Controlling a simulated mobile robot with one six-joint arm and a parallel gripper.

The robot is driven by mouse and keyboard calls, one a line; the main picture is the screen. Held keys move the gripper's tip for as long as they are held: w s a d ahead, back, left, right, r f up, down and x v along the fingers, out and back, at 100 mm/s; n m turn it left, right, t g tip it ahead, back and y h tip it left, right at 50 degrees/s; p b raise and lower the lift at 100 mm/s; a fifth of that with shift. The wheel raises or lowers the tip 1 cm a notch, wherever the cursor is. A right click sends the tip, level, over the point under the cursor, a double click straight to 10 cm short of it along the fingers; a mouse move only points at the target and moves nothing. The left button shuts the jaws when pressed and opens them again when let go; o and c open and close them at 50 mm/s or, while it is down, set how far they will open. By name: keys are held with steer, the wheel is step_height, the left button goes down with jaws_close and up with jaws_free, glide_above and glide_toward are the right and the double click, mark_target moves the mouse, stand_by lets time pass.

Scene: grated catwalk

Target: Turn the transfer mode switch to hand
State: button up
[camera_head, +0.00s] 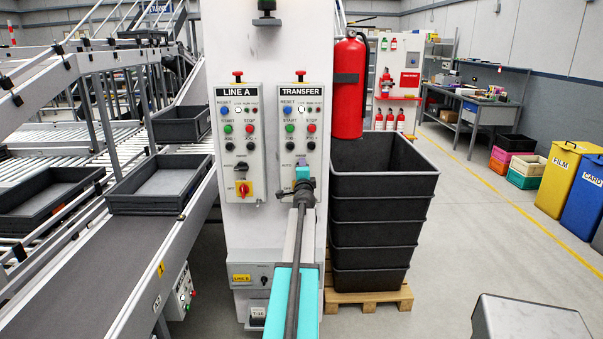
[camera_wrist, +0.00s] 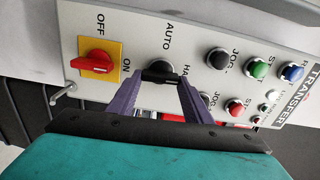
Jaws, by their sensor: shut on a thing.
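The TRANSFER panel (camera_head: 316,100) is a pale box on the white column, and it also fills the wrist view (camera_wrist: 210,30). My gripper (camera_head: 303,178) reaches its lower part and hides the switch there. In the wrist view, the two purple fingers of my gripper (camera_wrist: 161,79) are closed around the black mode switch (camera_wrist: 160,68), one on each side. The AUTO label shows above the switch; the HAND label is partly hidden by a finger. The switch's pointer direction cannot be told.
A red rotary switch (camera_wrist: 92,64) on a yellow plate, marked OFF and ON, is left of my fingers in the wrist view. The LINE A panel (camera_head: 239,150) is on the left. A red extinguisher (camera_head: 348,88) hangs right of the panel, above stacked dark bins (camera_head: 375,220).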

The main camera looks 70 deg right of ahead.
steer(key=shift+s+d+r+m, duration=0.15)
steer(key=shift+s+m, duration=0.1)
steer(key=shift+m, duration=0.15)
steer(key=o, duration=1.1)
steer(key=shift+c, duration=0.2)
steer(key=shift+w, duration=0.1)
steer(key=shift+a, duration=0.2)
steer(key=v, duration=1.3)
steer(key=shift+a+b, duration=0.25)
steer(key=shift+b, duration=0.2)
